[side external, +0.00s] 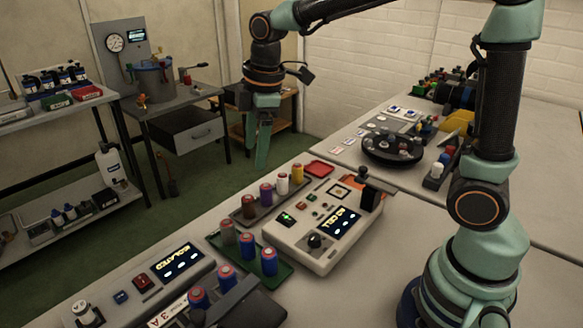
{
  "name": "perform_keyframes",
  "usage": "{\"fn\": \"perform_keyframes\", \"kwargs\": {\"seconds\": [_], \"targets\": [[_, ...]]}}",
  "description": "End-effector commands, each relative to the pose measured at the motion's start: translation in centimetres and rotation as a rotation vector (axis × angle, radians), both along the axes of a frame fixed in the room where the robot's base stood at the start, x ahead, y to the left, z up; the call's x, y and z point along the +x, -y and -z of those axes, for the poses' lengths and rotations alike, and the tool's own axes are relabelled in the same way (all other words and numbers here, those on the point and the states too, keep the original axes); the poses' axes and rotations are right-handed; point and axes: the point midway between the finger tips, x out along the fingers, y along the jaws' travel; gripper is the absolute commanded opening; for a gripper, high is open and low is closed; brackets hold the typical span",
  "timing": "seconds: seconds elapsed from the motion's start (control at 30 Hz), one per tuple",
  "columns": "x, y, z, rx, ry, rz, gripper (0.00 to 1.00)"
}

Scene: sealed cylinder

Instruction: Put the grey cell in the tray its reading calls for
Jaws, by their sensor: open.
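A cell that looks grey with a reddish top (228,233) stands upright at the left end of the green tray (284,274), beside blue cells (269,262). A small red tray (320,168) lies empty behind the tester. The white tester (294,249) has a lit display (341,222) that reads "NO CELL". My gripper (262,160) hangs fingers down, open and empty, above and behind the row of cells, apart from everything.
A dark tray (236,215) holds brown, purple, white and yellow cells. A grey panel (160,278) reading "ISOLATED" stands at front left. A black round stand (392,160) with small parts is at the right. The front right table is clear.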

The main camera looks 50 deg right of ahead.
Motion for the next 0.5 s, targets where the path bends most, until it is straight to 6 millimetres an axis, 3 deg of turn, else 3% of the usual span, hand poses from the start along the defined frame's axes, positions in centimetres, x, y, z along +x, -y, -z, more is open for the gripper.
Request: {"fn": "perform_keyframes", "kwargs": {"seconds": [0.2, 0.5], "targets": [[-5.2, 2.9, -2.7, 0.109, 0.117, 0.428, 0.71], [-10.8, 5.4, -2.5, 0.283, 0.234, 0.909, 0.71]]}}
